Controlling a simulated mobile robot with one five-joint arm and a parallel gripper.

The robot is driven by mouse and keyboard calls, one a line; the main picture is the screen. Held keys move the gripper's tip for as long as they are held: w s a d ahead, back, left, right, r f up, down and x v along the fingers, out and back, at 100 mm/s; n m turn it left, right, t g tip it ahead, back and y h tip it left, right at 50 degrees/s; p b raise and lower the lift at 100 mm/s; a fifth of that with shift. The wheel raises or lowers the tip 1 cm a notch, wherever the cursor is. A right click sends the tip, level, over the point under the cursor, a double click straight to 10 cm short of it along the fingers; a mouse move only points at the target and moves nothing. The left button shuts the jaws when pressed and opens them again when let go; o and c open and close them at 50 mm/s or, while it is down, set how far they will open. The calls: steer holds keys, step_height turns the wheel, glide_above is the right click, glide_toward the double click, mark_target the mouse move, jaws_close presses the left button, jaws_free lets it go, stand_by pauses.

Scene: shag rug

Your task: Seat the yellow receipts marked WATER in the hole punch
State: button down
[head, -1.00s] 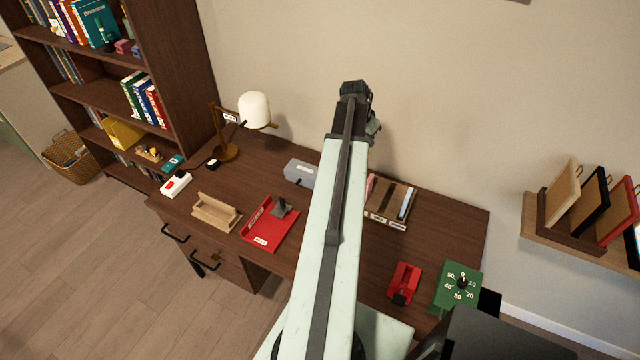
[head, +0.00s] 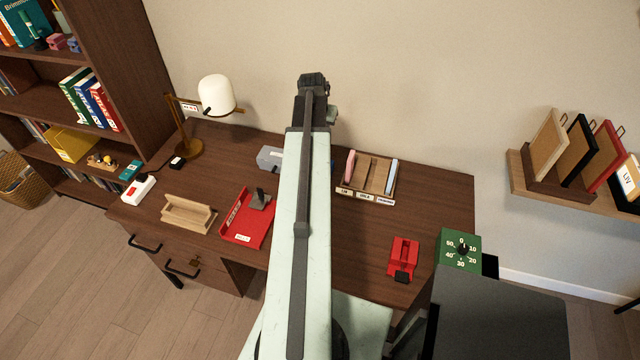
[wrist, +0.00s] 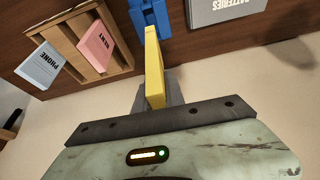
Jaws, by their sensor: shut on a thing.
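My gripper (head: 313,88) is raised at the end of my arm in the head view, above the back of the desk. In the wrist view it is shut on the yellow receipts (wrist: 154,68), a thin upright slab seen nearly edge-on; their WATER mark is not readable. A blue device (wrist: 150,16) lies beyond the receipts in the wrist view, mostly cut off by the top edge; it may be a hole punch. A red device with a black end (head: 404,257) sits on the right of the desk. I cannot tell which device is the hole punch.
A wooden sorter (head: 368,184) holds pink RENT (wrist: 97,46) and pale blue PHONE (wrist: 38,65) slabs. A grey BATTERIES box (head: 269,157), red tray (head: 240,235), wooden holder (head: 188,214), lamp (head: 217,96) and green timer (head: 460,250) stand around. My arm hides the desk's middle.

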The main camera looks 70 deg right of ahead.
steer(key=shift+f+n, duration=0.3)
steer(key=shift+f, duration=0.5)
steer(key=shift+r, duration=0.1)
step_height(320, 180, down, 10)
steer(key=b, duration=1)
steer(key=shift+r, duration=0.1)
steer(key=c, duration=1.4)
jaws_free()
